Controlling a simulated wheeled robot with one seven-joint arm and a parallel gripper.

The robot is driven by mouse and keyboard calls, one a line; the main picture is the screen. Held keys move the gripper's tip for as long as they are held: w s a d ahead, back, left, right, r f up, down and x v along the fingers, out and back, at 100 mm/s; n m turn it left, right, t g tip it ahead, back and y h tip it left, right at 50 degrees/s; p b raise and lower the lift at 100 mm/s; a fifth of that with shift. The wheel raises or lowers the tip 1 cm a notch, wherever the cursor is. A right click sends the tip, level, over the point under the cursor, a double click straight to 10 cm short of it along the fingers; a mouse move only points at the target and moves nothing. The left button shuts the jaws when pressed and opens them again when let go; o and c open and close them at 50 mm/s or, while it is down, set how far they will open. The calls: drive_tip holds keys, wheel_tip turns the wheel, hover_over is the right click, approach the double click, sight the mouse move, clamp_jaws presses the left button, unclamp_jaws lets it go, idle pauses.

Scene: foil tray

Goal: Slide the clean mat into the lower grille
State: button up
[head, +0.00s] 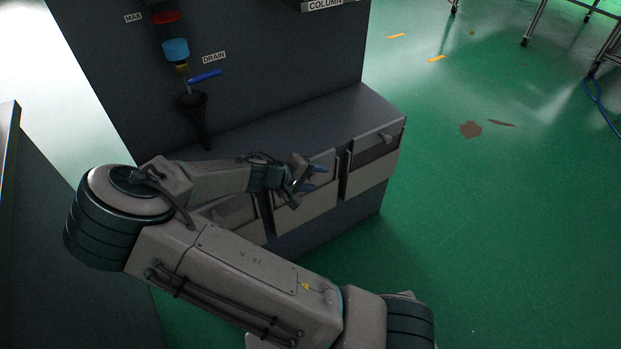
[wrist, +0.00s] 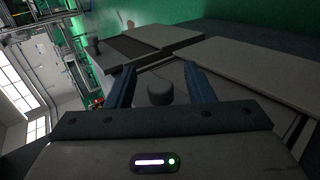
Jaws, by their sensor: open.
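My gripper (head: 314,178) is at the middle one of several light-fronted housings low on a dark grey cabinet. In the wrist view my gripper (wrist: 159,70) is open, with its two blue fingers apart. A dark round knob (wrist: 160,93) shows between the fingers; I cannot tell whether either finger touches it. The right housing (head: 370,175) has a dark slot-like band and a small knob. My arm covers much of the left housing (head: 238,212). I cannot make out a clean mat or clearly pick out the lower grille in either view.
A dark ledge (head: 300,122) runs above the housings. A drain pipe with a blue-handled valve (head: 205,76) and a black funnel (head: 194,105) stands behind my arm. The green floor (head: 490,220) at right is open, with brown patches (head: 470,129). Wheeled metal frames stand far right.

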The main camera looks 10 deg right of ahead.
clamp_jaws()
drive_tip(key=shift+r, duration=0.2)
wheel_tip(320, 180, up, 25)
drive_tip(key=p, duration=2.2)
idle(0.8)
drive_tip(key=shift+s+f, duration=0.1)
drive_tip(key=s+d+p, duration=0.2)
drive_tip(key=s+d, duration=0.1)
drive_tip(key=s, duration=0.6)
drive_tip(key=shift+s, duration=0.2)
idle(0.5)
